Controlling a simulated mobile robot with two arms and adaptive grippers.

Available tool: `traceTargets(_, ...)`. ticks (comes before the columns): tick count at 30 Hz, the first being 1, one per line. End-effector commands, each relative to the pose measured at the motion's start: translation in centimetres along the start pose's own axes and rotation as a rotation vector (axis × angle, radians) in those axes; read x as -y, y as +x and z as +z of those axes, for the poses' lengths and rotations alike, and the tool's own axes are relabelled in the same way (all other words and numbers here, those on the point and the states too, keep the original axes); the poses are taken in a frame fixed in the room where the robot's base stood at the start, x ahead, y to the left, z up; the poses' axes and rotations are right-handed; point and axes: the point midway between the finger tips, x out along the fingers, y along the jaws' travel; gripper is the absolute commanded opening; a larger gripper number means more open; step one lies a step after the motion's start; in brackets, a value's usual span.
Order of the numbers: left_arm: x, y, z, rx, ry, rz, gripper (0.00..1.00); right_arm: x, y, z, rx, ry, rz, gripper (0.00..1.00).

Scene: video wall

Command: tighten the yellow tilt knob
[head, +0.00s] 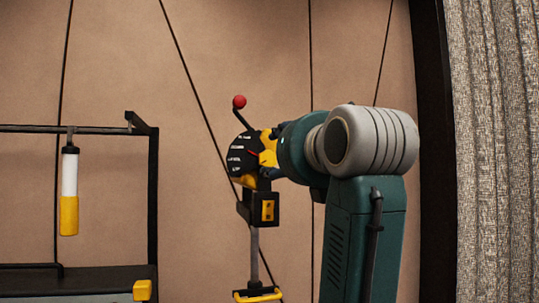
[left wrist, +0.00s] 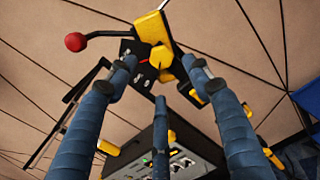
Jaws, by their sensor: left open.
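The yellow tilt knob (head: 268,157) sits at the right side of a black dial plate (head: 239,156) with white lettering and a red pointer. In the left wrist view the yellow knob (left wrist: 161,58) lies ahead, between the tips of my blue fingers. My left gripper (head: 272,151) is at the knob, its fingers apart around it; it also shows in the left wrist view (left wrist: 159,76). The gripper is open. I cannot tell whether any finger touches the knob, since the wrist partly hides it in the head view. My right gripper is not in view.
A lever with a red ball (head: 239,102) rises above the dial. Below is a black block with a yellow plate (head: 267,211) on a grey post. A black frame at left holds a hanging white and yellow cylinder (head: 69,190). A grey curtain (head: 500,150) is at right.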

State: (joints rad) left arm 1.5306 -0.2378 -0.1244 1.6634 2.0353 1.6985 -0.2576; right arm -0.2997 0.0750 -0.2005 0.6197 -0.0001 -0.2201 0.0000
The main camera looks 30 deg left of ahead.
Motion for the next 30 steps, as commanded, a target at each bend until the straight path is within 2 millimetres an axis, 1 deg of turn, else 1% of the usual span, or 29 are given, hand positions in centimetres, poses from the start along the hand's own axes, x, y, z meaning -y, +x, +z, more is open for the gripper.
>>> traceTargets(1, -0.2, 1.1, 0.3, -0.003, 0.003, 0.006, 0.50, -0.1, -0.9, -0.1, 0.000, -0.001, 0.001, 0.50)
traceTargets(6, -0.3, 4.5, 0.4, -0.002, 0.003, 0.006, 0.50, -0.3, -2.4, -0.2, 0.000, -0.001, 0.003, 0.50)
traceTargets(12, -0.1, 7.4, 0.2, -0.002, 0.003, 0.005, 0.50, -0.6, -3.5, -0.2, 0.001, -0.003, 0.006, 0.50)
traceTargets(17, -0.1, 8.5, 0.1, 0.000, 0.001, 0.003, 0.50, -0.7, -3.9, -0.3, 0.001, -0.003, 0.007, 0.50)
traceTargets(25, -0.1, 8.6, 0.0, 0.000, 0.000, 0.003, 0.50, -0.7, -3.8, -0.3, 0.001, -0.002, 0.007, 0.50)
traceTargets(26, -0.1, 8.6, 0.0, 0.000, 0.000, 0.003, 0.48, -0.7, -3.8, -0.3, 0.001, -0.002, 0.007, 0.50)
traceTargets(27, -0.1, 8.6, 0.0, 0.000, 0.000, 0.003, 0.41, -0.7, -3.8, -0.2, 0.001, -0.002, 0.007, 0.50)
traceTargets(29, -0.1, 8.6, 0.0, 0.000, 0.000, 0.003, 0.29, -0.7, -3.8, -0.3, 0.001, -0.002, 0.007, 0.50)
traceTargets(30, -0.1, 8.6, 0.0, 0.000, 0.000, 0.003, 0.21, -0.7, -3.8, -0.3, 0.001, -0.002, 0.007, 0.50)
